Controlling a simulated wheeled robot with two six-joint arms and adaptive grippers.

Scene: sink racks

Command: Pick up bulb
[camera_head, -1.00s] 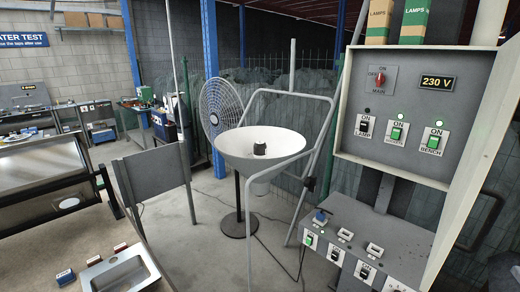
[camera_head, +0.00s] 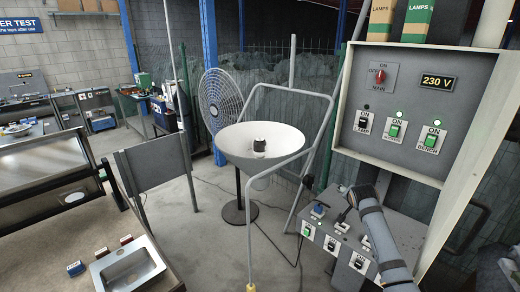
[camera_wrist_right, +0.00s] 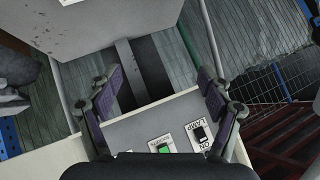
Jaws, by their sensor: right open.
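A white dish lamp (camera_head: 233,147) stands in the middle of the head view, with a dark socket (camera_head: 260,142) in its bowl. A small pale part (camera_head: 259,153) shows just below the socket; it looks like a bulb, but is too small to be sure. My right gripper (camera_head: 347,208) is over the sloped switch console, right of the dish and well apart from it. In the right wrist view its two fingers (camera_wrist_right: 160,90) are spread, with nothing between them. My left gripper is not in view.
A switch cabinet (camera_head: 405,100) stands at the right, with LAMPS boxes (camera_head: 416,20) on top. The switch console (camera_head: 328,240) lies below it. A bent grey tube frame (camera_head: 322,120) surrounds the dish. A fan (camera_head: 220,98) stands behind. A bench with a sink (camera_head: 128,268) is at lower left.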

